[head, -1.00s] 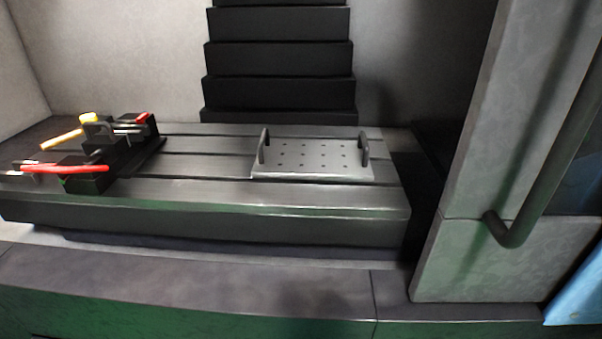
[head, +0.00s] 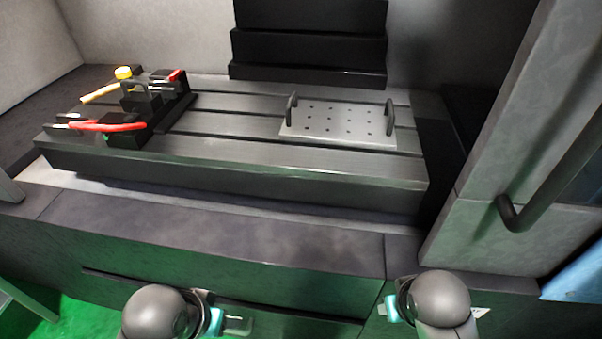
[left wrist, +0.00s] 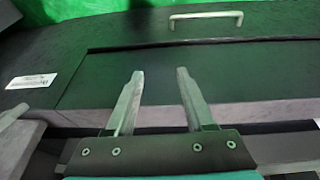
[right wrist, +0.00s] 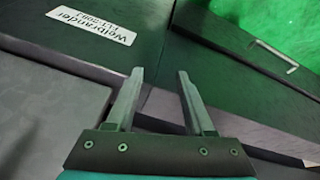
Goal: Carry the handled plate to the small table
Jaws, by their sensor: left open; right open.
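The handled plate (head: 338,123) is a light grey rectangle with rows of holes and a dark upright handle at each short end. It lies flat on the right part of the slotted machine bed (head: 240,150) in the head view. My left gripper (left wrist: 160,85) is open and empty in the left wrist view, in front of a dark cabinet front. My right gripper (right wrist: 159,85) is open and empty in the right wrist view, near a dark labelled panel. Both arms show at the bottom of the head view, well short of the plate. I cannot identify the small table.
A black clamping fixture (head: 140,105) with red and yellow handles stands on the bed's left. A grey door (head: 490,215) with a dark bar handle (head: 560,140) bounds the right side. A ledge (head: 210,225) runs before the bed. Black stepped covers (head: 308,45) rise behind.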

